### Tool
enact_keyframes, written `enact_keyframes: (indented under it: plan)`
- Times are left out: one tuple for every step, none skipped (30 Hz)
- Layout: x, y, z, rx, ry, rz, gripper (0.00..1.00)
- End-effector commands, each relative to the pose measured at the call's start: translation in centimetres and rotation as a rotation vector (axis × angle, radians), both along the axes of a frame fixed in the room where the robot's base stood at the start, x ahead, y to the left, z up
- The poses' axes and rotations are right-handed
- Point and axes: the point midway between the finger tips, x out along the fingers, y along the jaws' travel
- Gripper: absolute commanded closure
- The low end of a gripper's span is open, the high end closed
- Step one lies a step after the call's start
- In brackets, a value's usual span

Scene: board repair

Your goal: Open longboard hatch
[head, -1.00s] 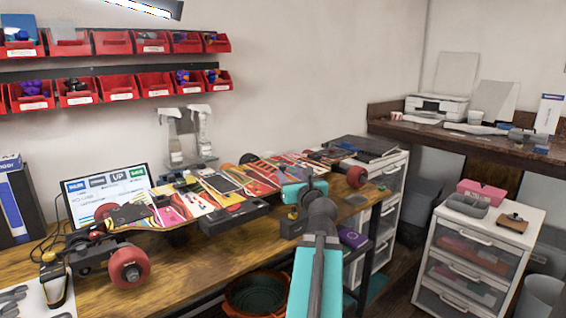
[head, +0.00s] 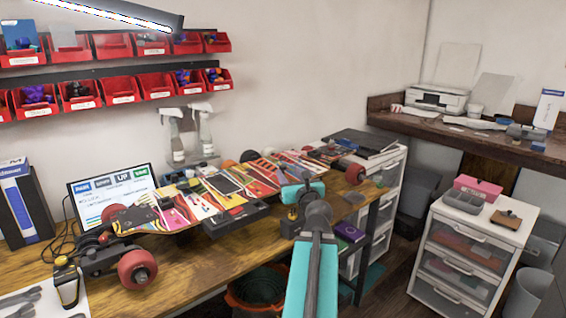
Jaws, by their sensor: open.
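The longboard (head: 180,214) lies along the workbench on its red wheels, its deck covered in bright graphics. A black box (head: 233,221) shows at the deck's near edge. My gripper (head: 291,220) is at the end of the teal arm, just right of the black box and near the deck's near side. It appears empty. Its fingers are small and dark here, and I cannot tell whether they touch anything.
A screen (head: 108,199) and spray bottles (head: 190,135) stand behind the board. Red bins (head: 120,90) hang on the wall. A purple item (head: 349,232) lies below the bench's right part. A white drawer unit (head: 470,250) stands at right, with floor between.

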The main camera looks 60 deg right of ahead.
Motion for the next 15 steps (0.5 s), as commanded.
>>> enact_keyframes:
  plan:
    - [0.14,-0.12,0.28,0.001,0.0,0.001,0.58]
    - [0.2,-0.18,0.3,0.001,0.0,0.001,0.58]
    - [0.29,-0.23,0.33,0.001,0.0,0.002,0.58]
    - [0.33,-0.29,0.34,0.001,-0.001,0.002,0.58]
    - [0.39,-0.34,0.36,0.0,0.0,0.002,0.58]
    - [0.47,-0.4,0.37,0.001,-0.001,0.002,0.58]
    - [0.52,-0.45,0.36,0.001,-0.001,0.002,0.58]
    - [0.57,-0.5,0.34,0.0,0.0,0.002,0.58]
    - [0.65,-0.56,0.34,0.001,-0.001,0.002,0.58]
    - [0.7,-0.61,0.36,0.002,-0.001,0.003,0.58]
    - [0.75,-0.66,0.37,0.0,-0.001,0.002,0.58]
    - [0.82,-0.72,0.39,-0.001,-0.001,0.002,0.58]
    - [0.87,-0.77,0.39,0.0,-0.001,0.002,0.58]
    - [0.92,-0.81,0.39,0.0,-0.001,0.002,0.58]
    - [0.99,-0.87,0.35,0.0,0.0,0.002,0.58]
